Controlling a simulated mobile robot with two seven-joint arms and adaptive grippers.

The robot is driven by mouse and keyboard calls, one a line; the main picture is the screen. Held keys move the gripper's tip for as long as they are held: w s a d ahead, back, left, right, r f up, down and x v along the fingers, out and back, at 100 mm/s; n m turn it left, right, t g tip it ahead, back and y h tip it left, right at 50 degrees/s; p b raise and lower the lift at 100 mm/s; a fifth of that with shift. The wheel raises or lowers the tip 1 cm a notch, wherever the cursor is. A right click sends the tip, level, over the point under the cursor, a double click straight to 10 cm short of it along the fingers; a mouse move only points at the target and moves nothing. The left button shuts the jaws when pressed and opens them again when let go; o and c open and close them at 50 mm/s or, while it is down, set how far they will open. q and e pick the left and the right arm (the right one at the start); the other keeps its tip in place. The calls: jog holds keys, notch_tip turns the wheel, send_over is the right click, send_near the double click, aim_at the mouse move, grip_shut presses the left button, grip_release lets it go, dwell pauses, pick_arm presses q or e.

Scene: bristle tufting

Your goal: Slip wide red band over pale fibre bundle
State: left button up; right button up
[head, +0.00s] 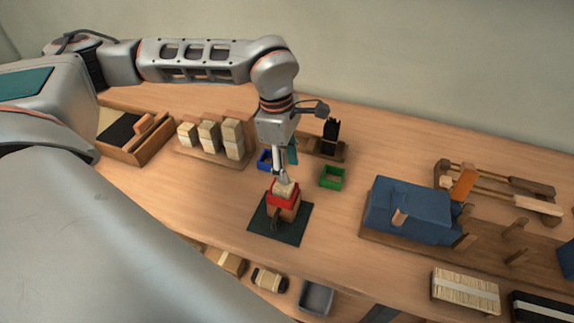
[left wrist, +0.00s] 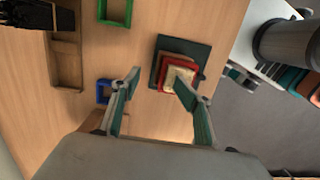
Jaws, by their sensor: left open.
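The wide red band (head: 284,200) sits around the pale fibre bundle (head: 285,188), whose top shows inside it. Both are at a brown wooden holder (head: 290,212) on a dark green mat (head: 297,231). In the left wrist view the red band (left wrist: 163,72) frames the pale bundle (left wrist: 178,77); the band looks slightly tilted, and its seating depth is unclear. My left gripper (head: 281,172) points down just above the bundle. In the left wrist view its fingers (left wrist: 157,78) are apart, with one fingertip over the bundle's edge; contact is unclear. My right gripper is out of view.
A blue frame (head: 264,161) and a green frame (head: 332,178) lie behind the mat. Several pale bundles (head: 209,136) stand on a board at the left, and a dark bundle (head: 330,135) stands behind. A blue block (head: 408,211) is at the right. Bare table surrounds the mat.

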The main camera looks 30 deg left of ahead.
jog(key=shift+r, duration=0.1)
pick_arm(q)
notch_tip(320, 180, up, 11)
jog(key=p, duration=0.6)
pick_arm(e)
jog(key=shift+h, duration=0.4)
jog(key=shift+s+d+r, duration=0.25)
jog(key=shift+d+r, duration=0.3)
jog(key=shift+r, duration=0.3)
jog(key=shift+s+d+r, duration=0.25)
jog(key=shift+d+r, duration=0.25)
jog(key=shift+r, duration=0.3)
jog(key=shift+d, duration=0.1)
